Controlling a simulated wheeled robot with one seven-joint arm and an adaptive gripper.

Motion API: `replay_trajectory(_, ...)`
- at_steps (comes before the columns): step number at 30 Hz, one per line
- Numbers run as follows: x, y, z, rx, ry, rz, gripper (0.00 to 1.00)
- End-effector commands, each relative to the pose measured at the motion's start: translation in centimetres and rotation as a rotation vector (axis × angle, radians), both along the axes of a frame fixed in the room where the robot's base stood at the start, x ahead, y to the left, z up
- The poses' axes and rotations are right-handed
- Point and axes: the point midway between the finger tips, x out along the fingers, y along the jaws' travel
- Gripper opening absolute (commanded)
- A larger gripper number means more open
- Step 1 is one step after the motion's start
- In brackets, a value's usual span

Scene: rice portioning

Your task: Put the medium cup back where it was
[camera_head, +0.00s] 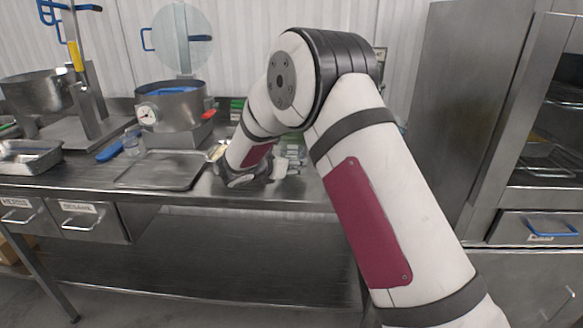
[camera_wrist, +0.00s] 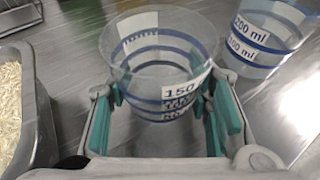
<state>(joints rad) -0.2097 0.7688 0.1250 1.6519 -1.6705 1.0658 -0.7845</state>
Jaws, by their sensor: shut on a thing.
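The medium cup (camera_wrist: 160,75) is clear, with blue bands and a label reading 150 at its top mark. It is upright in the wrist view, between the teal pads of my gripper (camera_wrist: 162,100), which is shut on it. A larger clear cup (camera_wrist: 262,38), marked 200 ml, stands close by at the upper right. In the head view my arm hides most of the gripper and the held cup, low over the worktop.
A metal container of rice (camera_wrist: 42,120) is at the left of the wrist view. A steel cabinet (camera_head: 465,90) stands at right.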

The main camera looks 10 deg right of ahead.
Motion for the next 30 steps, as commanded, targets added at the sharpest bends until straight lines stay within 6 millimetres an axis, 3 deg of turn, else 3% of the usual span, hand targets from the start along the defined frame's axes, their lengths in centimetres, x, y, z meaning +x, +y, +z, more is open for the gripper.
replay_trajectory(3, -0.01, -0.04, -1.11, 0.0, 0.0, -0.001, 0.1)
replay_trajectory(13, 0.03, 0.01, -1.37, 0.0, -0.001, 0.0, 0.1)
replay_trajectory(14, 0.02, -0.01, -1.4, 0.001, -0.001, 0.0, 0.48)
replay_trajectory(16, 0.01, -0.01, -1.32, 0.001, -0.001, 0.0, 0.63)
replay_trajectory(30, -0.33, 0.47, -0.71, 0.0, -0.002, 0.001, 0.65)
